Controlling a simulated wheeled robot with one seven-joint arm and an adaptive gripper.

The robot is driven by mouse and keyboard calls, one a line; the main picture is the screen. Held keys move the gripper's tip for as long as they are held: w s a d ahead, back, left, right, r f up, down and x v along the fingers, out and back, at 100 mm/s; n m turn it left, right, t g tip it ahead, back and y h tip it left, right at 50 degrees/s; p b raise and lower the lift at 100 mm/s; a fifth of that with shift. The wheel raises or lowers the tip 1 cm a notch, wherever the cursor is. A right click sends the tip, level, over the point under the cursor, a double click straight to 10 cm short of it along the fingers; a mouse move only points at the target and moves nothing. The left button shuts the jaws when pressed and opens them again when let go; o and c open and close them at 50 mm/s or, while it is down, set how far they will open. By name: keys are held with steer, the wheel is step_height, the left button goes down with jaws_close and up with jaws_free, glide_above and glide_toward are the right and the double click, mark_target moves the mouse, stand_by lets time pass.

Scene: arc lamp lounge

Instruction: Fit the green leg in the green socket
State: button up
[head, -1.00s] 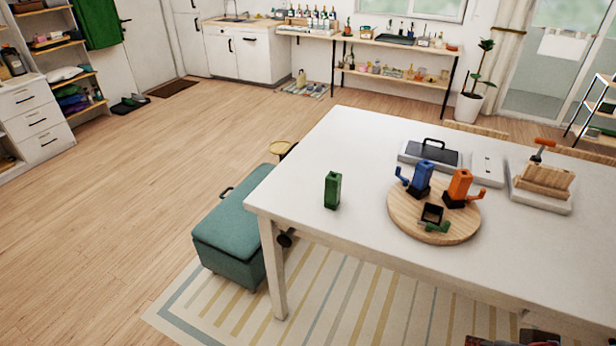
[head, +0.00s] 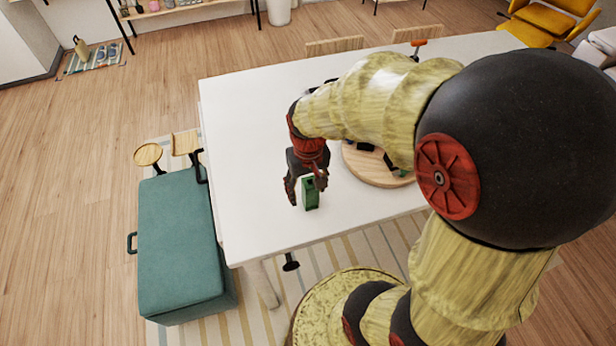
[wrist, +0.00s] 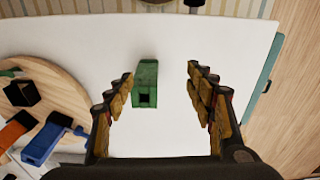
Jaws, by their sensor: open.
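The green leg (head: 311,198) is a small green block standing on the white table near its left front part. In the wrist view the green leg (wrist: 146,84) shows a dark square hole in its near end. My gripper (head: 306,187) is open above the leg. In the wrist view the leg lies between the open fingers of my gripper (wrist: 160,78), nearer the left finger, with visible gaps on both sides. The green socket (wrist: 21,93), a black square cup with a green arm, is on the round wooden board; my arm partly hides it in the head view.
The white table (head: 245,130) is clear around the green leg. A teal bench (head: 180,235) stands left of the table.

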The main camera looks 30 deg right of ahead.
mark_target(310, 199)
steer(key=shift+m+g, duration=0.3)
steer(key=shift+m, duration=0.1)
steer(key=w+d+f+p, duration=0.1)
steer(key=f, duration=0.1)
steer(key=w+d+f+p, duration=0.1)
steer(key=f, duration=0.2)
steer(key=w+d+f+p, duration=0.1)
steer(key=w+f, duration=0.1)
steer(key=shift+d+f, duration=0.35)
steer(key=shift+f+b, duration=0.4)
steer(key=shift+f, duration=2.65)
steer(key=shift+s, duration=0.1)
steer(key=shift+c, duration=0.3)
jaws_close()
